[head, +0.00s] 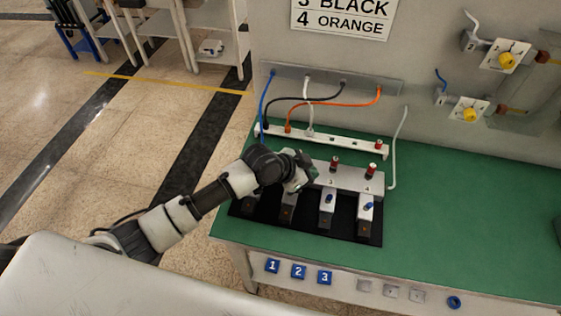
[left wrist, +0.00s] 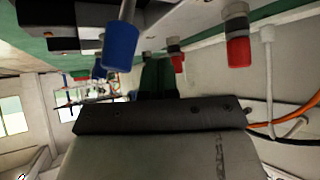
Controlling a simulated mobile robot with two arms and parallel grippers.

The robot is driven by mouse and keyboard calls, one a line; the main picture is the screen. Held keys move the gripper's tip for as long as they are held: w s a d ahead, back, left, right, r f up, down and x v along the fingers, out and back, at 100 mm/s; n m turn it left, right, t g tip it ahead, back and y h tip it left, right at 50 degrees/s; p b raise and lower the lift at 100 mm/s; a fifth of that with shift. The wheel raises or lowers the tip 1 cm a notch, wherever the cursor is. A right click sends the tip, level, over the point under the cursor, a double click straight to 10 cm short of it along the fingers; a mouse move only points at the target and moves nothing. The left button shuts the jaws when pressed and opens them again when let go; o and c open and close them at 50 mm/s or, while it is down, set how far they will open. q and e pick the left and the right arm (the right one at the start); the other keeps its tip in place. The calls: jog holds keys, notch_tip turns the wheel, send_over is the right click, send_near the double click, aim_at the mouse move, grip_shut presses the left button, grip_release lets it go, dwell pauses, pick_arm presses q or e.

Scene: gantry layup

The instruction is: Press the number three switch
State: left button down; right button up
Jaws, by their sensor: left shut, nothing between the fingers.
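A row of lever switches stands on a black base (head: 310,228) on the green bench. The third switch (head: 328,203), under a faint "3", has a blue-tipped lever. The fourth switch (head: 367,208) beside it also has a blue tip. My left gripper (head: 308,178) is above the row, just left of the third switch, and hides part of the switches to the left. In the left wrist view its dark fingers (left wrist: 157,78) are shut and empty. A blue lever tip (left wrist: 121,46) is close to the camera there; contact cannot be told. My right gripper is not in view.
Red-capped posts (head: 335,163) rise behind the switches. A white terminal strip (head: 340,143) with coloured cables lies further back. Blue tags 1, 2 and 3 (head: 324,278) are on the bench front. The green bench top (head: 455,220) is clear to the right.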

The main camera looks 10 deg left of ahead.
pick_arm(q)
jog(key=a, duration=0.2)
jog(key=a+r, duration=0.1)
jog(key=shift+s+b, duration=0.35)
jog(key=shift+s, duration=0.05)
jog(key=shift+s+a+r+b, duration=0.25)
jog(key=shift+s+r+b, duration=0.05)
jog(key=shift+s+r, duration=0.95)
jog(key=v, duration=0.4)
jog(key=shift+a+b, duration=0.1)
jog(key=shift+b, duration=0.2)
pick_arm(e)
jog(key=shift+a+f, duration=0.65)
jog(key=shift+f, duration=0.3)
